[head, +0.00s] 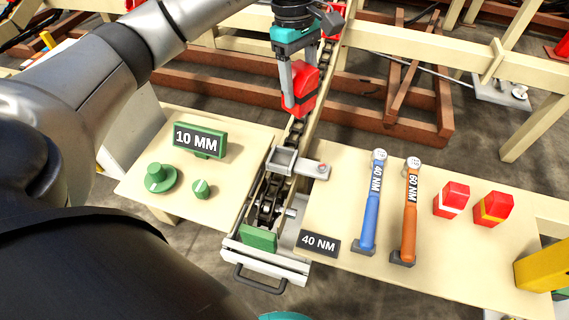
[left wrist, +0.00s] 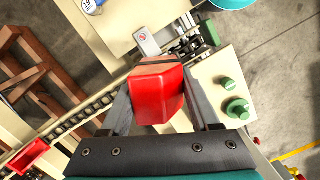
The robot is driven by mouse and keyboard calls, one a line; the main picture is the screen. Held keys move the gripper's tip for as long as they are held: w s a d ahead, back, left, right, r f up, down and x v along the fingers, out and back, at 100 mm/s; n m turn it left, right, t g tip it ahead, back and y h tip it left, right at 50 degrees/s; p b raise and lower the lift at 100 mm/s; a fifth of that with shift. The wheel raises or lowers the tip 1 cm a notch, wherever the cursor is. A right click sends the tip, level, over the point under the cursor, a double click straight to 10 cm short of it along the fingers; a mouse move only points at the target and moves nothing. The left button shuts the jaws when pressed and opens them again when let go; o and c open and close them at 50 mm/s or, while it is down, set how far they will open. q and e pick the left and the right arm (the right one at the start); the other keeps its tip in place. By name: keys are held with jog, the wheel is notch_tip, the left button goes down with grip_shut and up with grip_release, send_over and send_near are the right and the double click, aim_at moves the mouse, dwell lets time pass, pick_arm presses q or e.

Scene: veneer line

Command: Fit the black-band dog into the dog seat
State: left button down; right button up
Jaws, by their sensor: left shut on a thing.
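My left gripper (head: 300,97) is shut on the red black-band dog (head: 304,84) and holds it above the chain, beyond the grey bracket. In the left wrist view the dog (left wrist: 158,92) sits between the fingers of my left gripper (left wrist: 162,100), with a dark band across its far end. A grey metal bracket (head: 283,162) straddles the chain (head: 268,198) and looks like the dog seat. The dog is apart from it in the head view.
A white-band dog (head: 451,200) and a yellow-band dog (head: 494,208) stand on the right table beside a blue wrench (head: 371,205) and an orange wrench (head: 409,213). A 10 MM green block (head: 199,139) and green knobs (head: 158,179) are on the left table. Wooden beams lie behind.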

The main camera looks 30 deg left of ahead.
pick_arm(q)
jog(key=shift+w+a+f+n+t+b, duration=0.2)
jog(key=shift+a+f+n+b, duration=0.85)
jog(key=shift+f, duration=2.6)
jog(key=shift+w+a+f+n+t+b, duration=0.15)
jog(key=shift+a+f+n+b, duration=0.85)
jog(key=shift+f, duration=2.7)
jog(key=shift+w+a+f+n+t+b, duration=0.2)
jog(key=shift+f+n+b, duration=0.9)
jog(key=shift+f, duration=2.55)
jog(key=shift+a+f+m+b, duration=0.1)
jog(key=shift+f+m+b, duration=0.2)
jog(key=shift+m+b, duration=0.2)
pick_arm(e)
jog(key=w+a+r+t, duration=0.1)
jog(key=w+a+r, duration=0.3)
jog(key=w+r, duration=0.4)
jog(key=shift+w+a+r+y, duration=0.3)
jog(key=shift+w+r, duration=0.05)
jog(key=shift+r, duration=1.4)
pick_arm(q)
jog(key=shift+f, duration=0.2)
pick_arm(e)
jog(key=shift+w+r, duration=0.1)
jog(key=shift+r, duration=0.1)
pick_arm(q)
jog(key=shift+c, duration=0.6)
grip_release()
pick_arm(e)
jog(key=shift+r, duration=0.1)
